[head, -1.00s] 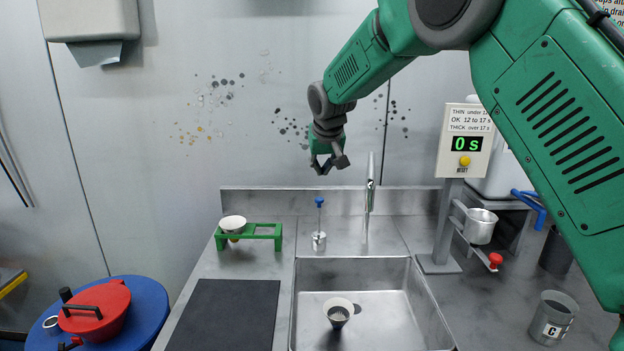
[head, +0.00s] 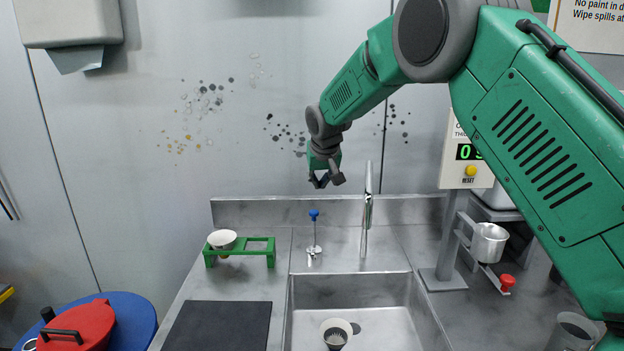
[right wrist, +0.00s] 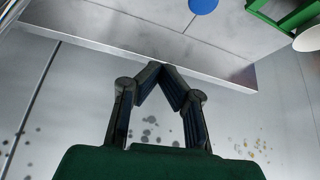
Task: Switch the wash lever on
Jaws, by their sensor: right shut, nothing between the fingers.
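The wash lever is a thin upright rod with a blue knob (head: 314,215), on the sink's back ledge left of the tap (head: 367,208). In the right wrist view a round blue knob (right wrist: 203,5) shows at the top edge, beyond the fingertips. My right gripper (head: 322,183) is above the lever in the head view, with a gap between the fingertips and the knob. In the right wrist view its fingertips (right wrist: 160,69) meet with nothing between them. My left gripper is not in view.
A green rack (head: 240,252) with a white cup (head: 222,239) stands left of the lever. A dark mat (head: 218,325) lies in front of it. The sink (head: 355,290) holds a cup (head: 336,331). A timer post (head: 447,250) and metal cup (head: 489,243) stand to the right.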

